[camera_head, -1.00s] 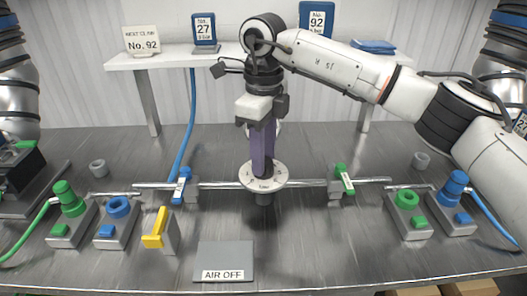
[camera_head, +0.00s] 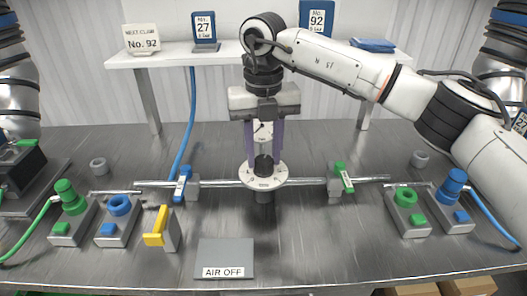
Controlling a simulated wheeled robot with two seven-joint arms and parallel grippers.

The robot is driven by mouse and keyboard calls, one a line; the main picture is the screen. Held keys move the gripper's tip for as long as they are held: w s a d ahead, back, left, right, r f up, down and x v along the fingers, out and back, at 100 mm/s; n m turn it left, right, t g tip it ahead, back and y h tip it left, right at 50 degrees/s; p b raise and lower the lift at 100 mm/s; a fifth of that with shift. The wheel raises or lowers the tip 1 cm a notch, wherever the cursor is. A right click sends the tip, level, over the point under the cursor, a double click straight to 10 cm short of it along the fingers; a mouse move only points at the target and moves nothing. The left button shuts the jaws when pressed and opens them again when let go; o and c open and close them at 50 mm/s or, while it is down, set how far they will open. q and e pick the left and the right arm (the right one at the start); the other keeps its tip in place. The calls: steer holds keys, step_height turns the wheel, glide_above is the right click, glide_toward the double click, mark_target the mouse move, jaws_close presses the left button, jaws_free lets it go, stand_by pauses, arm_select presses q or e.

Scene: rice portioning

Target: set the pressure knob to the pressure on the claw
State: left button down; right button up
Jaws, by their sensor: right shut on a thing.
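My right gripper (camera_head: 264,150) reaches down from above, its two purple fingers straddling the black pressure knob (camera_head: 263,164). It is shut on the knob, one finger on each side. The knob stands upright on a round white dial (camera_head: 278,177) in the middle of the pipe; the dial's figures are too small to read. A blue-framed card (camera_head: 317,16) on the shelf reads No. 92, its pressure line unclear. Another card (camera_head: 204,27) reads No. 27 with a small bar figure. A sign (camera_head: 142,40) reads NEXT CLAW No. 92. My left gripper is not in view.
A blue valve lever (camera_head: 182,182) and a green one (camera_head: 343,178) sit on the pipe either side of the dial. A yellow lever (camera_head: 156,229) stands front left near the AIR OFF plate (camera_head: 225,257). Green and blue fittings stand on both sides.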

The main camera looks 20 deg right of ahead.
mark_target(264, 159)
steer(key=shift+m, duration=1.9)
steer(key=o, duration=1.1)
steer(key=shift+c, duration=0.2)
steer(key=shift+r, duration=0.1)
step_height(264, 159, up, 10)
steer(key=shift+r, duration=0.1)
